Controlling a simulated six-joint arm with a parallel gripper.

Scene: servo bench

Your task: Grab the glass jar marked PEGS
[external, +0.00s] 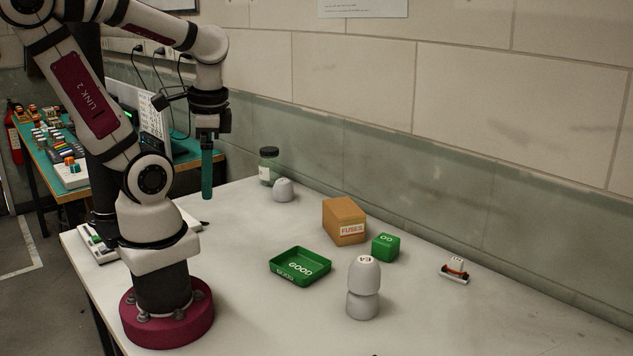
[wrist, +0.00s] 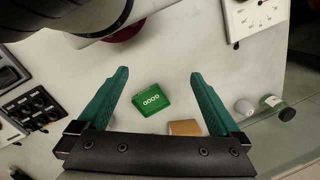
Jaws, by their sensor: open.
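A clear glass jar (external: 268,168) with a dark lid and a pale label stands at the back of the bench by the wall. Its lettering is too small to read. It also shows at the right of the wrist view (wrist: 271,101), outside the fingers. My gripper (external: 207,192) hangs above the bench to the left of the jar in the external view, fingers pointing down. In the wrist view its two green fingers (wrist: 158,73) are spread wide with nothing held between them.
A grey domed piece (external: 283,190) stands close beside the jar. A green GOOD tray (external: 315,282), a cardboard FUSES box (external: 344,231), a green block (external: 386,247), stacked grey pieces (external: 363,304) and a small red-banded white item (external: 455,271) lie farther right. The bench's right front is clear.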

